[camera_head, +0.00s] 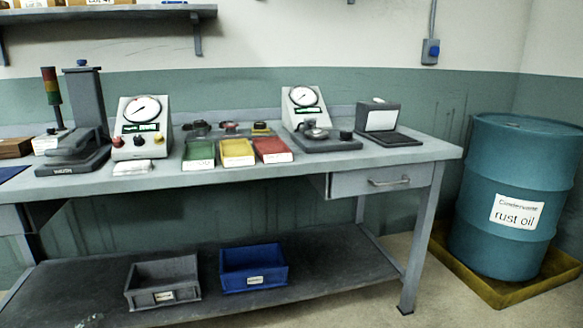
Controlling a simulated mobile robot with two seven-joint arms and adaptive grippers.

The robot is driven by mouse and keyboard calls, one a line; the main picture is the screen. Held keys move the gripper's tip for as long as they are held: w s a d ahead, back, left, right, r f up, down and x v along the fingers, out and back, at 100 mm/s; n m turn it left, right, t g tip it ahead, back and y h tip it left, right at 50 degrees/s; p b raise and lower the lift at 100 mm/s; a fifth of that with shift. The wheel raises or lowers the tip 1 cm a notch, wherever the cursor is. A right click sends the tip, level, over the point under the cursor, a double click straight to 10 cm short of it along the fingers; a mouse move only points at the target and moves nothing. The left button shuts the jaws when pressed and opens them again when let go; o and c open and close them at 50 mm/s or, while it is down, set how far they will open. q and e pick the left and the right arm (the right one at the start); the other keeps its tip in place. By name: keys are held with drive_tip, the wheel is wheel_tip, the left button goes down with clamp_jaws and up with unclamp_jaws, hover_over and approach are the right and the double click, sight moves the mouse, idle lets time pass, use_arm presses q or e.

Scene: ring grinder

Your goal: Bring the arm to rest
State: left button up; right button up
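Neither of my arms nor either gripper shows in the head view. The grey workbench (330,168) stands across the left and middle of the picture. On it are a gauge box (141,127) at the left and a second gauge instrument (304,105) with a dark base at the right. Green (199,154), yellow (237,152) and red (272,149) trays lie side by side between them. What my grippers hold, if anything, cannot be seen.
A lower shelf bears a grey bin (163,283) and a blue bin (253,268). A blue-green rust oil drum (515,190) stands in a yellow spill tray (511,293) at the right. A wall shelf (110,12) hangs above. Floor between bench and drum is clear.

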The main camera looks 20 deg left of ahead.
use_arm(q)
drive_tip(key=s+d+f+n+g, duration=0.35)
drive_tip(key=s+d+f, duration=0.25)
drive_tip(key=d+f, duration=0.3)
drive_tip(key=s+d+f+n+g+h, duration=0.1)
drive_tip(key=s+d+f, duration=0.1)
drive_tip(key=d, duration=0.6)
drive_tip(key=s+d+f+n+g+h, duration=0.1)
drive_tip(key=s+d+f+g, duration=0.1)
drive_tip(key=d, duration=0.7)
drive_tip(key=s+d+f+n+g+h, duration=0.1)
drive_tip(key=s+d+f, duration=0.3)
drive_tip(key=d, duration=0.4)
drive_tip(key=shift+s+d+f+n+g+h, duration=0.15)
drive_tip(key=shift+s+d+n+g+h, duration=0.1)
drive_tip(key=shift+n+g+h, duration=0.1)
